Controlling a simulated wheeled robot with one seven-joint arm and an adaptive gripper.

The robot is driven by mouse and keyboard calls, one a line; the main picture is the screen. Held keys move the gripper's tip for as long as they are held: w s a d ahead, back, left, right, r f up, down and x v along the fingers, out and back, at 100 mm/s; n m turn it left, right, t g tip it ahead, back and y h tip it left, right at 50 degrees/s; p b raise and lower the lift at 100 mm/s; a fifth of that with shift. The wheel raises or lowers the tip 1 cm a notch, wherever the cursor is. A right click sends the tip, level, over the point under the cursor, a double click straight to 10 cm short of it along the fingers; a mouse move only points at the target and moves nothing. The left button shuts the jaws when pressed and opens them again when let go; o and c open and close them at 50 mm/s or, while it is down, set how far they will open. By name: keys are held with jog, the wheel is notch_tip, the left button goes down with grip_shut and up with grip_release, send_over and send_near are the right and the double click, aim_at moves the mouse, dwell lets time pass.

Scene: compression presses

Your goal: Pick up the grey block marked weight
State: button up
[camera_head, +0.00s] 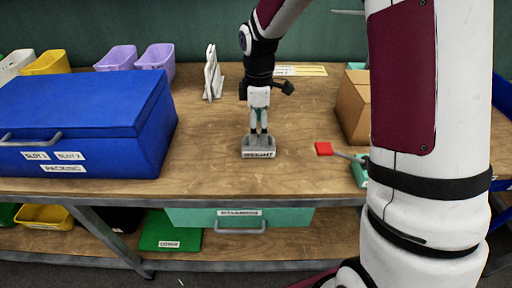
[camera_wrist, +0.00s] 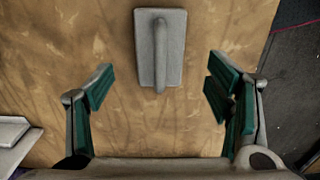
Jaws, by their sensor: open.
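The grey block (camera_head: 258,154) with a white label on its front sits on the wooden tabletop near the middle; the label is small and blurred but seems to read weight. In the wrist view the grey block (camera_wrist: 174,70) shows from above, a rectangular base with a long raised handle. My gripper (camera_head: 259,128) points down over the block in the head view. In the wrist view my gripper (camera_wrist: 160,85) is open, with green-padded fingers wide apart and nothing between them. The block lies at the upper middle there, between and beyond the fingertips, not visibly touched.
A blue lidded box (camera_head: 80,112) stands left on the workbench (camera_head: 210,165). A white stand (camera_head: 213,75) is behind the block. Bare wood surrounds the block.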

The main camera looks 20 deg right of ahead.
aim_at(259, 144)
jog(key=shift+f+b, duration=0.35)
jog(key=shift+f, duration=3.15)
grip_shut()
jog(key=shift+w+r, duration=0.1)
